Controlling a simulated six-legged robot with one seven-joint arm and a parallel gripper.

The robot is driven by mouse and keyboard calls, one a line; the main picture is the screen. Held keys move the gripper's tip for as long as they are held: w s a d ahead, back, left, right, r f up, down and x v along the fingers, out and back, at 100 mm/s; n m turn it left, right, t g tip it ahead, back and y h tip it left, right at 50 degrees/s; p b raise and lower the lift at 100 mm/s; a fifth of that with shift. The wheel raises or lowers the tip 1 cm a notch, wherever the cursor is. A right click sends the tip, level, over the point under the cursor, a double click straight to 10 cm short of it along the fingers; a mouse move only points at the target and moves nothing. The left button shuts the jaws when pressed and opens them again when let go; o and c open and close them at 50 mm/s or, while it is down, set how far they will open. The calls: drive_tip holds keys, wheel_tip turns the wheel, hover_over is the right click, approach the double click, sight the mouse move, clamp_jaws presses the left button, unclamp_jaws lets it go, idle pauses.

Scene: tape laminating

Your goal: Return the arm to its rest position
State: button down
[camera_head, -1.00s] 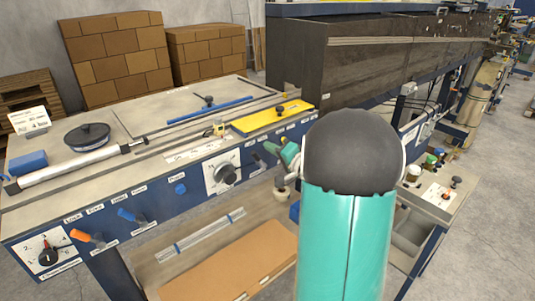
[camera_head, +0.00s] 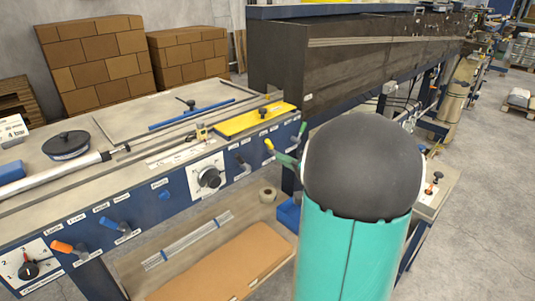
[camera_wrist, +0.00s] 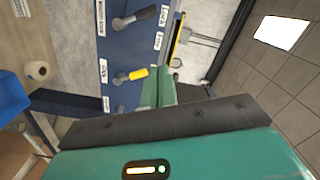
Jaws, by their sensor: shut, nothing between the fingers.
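My arm's teal link and black rounded joint fill the lower middle of the head view. My gripper (camera_head: 283,158) shows only partly, as a small teal piece left of that joint, in front of the machine's panel. In the wrist view, my gripper (camera_wrist: 158,88) is shut with nothing in it, its green fingers close together. A yellow-handled lever (camera_wrist: 137,73) on the blue panel appears just left of the fingers. I cannot tell whether they touch.
The laminating machine's blue panel (camera_head: 165,195) carries levers and dials. A blue bin (camera_head: 289,214) and a tape roll (camera_head: 267,195) sit below it. A dark long machine housing (camera_head: 345,75) stands behind. Grey floor (camera_head: 490,190) is open at right.

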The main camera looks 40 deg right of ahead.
drive_tip(key=shift+a, duration=0.1)
drive_tip(key=s+a+n+g+y, duration=0.1)
drive_tip(key=a+n+g+y, duration=0.7)
drive_tip(key=a, duration=1.7)
drive_tip(key=s+a+n+g+h, duration=0.4)
drive_tip(key=s+a+h, duration=0.5)
drive_tip(key=s, duration=0.4)
drive_tip(key=shift+r+h, duration=0.2)
drive_tip(key=shift+h, duration=0.1)
